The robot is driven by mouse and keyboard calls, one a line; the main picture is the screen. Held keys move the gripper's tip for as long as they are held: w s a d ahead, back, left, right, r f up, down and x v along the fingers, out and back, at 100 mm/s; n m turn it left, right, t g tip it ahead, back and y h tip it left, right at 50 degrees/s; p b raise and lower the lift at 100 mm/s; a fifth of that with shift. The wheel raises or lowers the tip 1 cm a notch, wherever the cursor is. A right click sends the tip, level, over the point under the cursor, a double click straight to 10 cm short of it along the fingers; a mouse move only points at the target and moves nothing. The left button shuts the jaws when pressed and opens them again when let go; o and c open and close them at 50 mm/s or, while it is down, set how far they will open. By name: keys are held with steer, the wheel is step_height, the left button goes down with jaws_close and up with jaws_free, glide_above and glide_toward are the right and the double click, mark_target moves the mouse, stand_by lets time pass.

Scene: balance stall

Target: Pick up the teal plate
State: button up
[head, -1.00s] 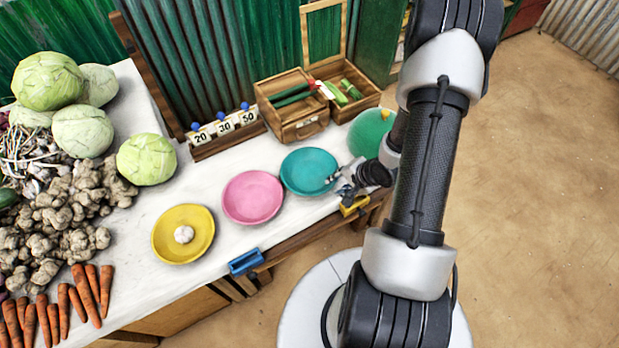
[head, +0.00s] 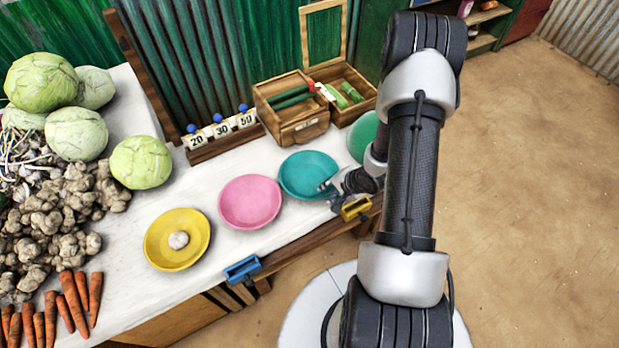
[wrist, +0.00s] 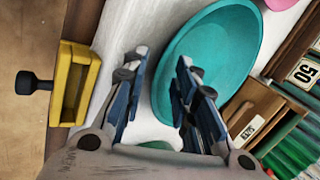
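The teal plate (head: 306,174) lies on the white counter, between a pink plate and a green one in the head view. My gripper (head: 327,186) is at its right, near rim, low over the counter. In the wrist view the teal plate (wrist: 222,55) fills the upper middle and right. My gripper (wrist: 160,70) shows two separated fingers there, open and empty. The plate's near rim appears between the fingers, with the right finger in front of the plate's inside. I cannot tell whether either finger touches it.
The pink plate (head: 250,202) and a yellow plate (head: 166,251) holding a garlic bulb stand to the left. A green plate (head: 361,134) is partly behind my arm. Wooden boxes (head: 294,128) stand behind. A yellow clamp-like piece (wrist: 82,82) sits at the counter edge.

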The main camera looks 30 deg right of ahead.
jaws_close()
stand_by(0.5)
step_height(320, 180, up, 20)
steer(key=p, duration=1.1)
